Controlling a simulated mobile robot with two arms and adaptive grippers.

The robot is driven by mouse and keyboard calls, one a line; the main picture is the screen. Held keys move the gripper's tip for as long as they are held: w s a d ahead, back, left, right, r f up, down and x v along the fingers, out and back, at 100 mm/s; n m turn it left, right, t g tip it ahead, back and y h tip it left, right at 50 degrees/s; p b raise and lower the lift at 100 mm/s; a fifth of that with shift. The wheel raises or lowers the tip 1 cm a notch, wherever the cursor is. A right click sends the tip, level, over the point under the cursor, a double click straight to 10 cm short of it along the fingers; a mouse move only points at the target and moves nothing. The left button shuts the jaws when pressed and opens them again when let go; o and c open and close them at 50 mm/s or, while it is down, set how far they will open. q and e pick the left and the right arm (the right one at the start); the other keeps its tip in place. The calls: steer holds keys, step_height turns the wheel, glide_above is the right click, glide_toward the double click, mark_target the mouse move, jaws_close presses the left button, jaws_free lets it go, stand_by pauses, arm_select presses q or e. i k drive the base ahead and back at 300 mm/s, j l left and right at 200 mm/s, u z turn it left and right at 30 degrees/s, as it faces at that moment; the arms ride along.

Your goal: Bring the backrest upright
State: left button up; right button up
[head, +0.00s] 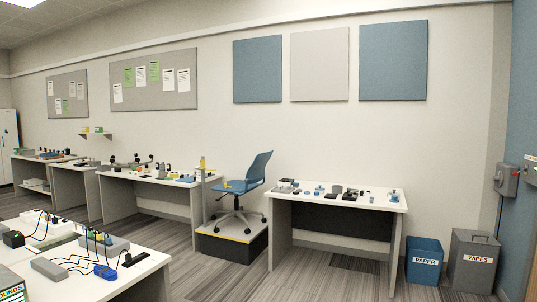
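Neither of my grippers is in view.
A white desk (345,203) with small parts stands right of the chair, close to it. Another desk (135,176) stands to its left. A blue paper bin (424,259) and a grey wipes bin (473,262) are at the right. A near table (135,274) fills the lower left. Carpet (225,284) is open between.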

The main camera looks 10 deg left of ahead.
mark_target(252, 180)
steer(key=z, duration=0.15)
steer(key=i, duration=5.05)
steer(key=i+u, duration=0.1)
steer(key=i, duration=0.5)
steer(key=i+l+u, duration=0.1)
steer(key=i, duration=0.45)
steer(key=i+l+u, duration=0.1)
steer(key=i, duration=0.45)
